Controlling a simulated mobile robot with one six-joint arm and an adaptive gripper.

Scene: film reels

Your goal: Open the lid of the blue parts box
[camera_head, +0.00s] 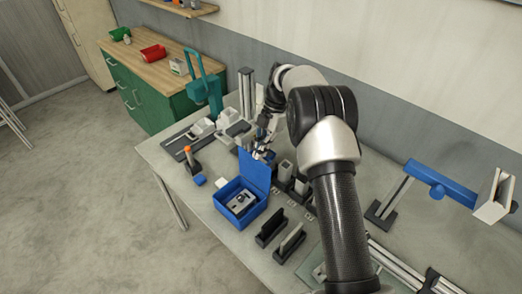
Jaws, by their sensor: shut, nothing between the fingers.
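The blue parts box (233,217) stands on the grey table in the head view. Its blue lid (254,173) is raised, standing roughly upright at the box's back edge. A grey and white part (241,202) lies inside the box. My gripper (262,153) is shut and empty just behind and above the lid's upper edge. I cannot tell whether it touches the lid. My arm hides part of the table to the right of the box.
Dark upright holders (271,229) stand right of the box, and several metal blocks stand behind it. An orange-topped piece (191,158) and a small blue block (200,180) are to the left. A blue-armed fixture (440,180) is at the right. The table's front edge lies close to the box.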

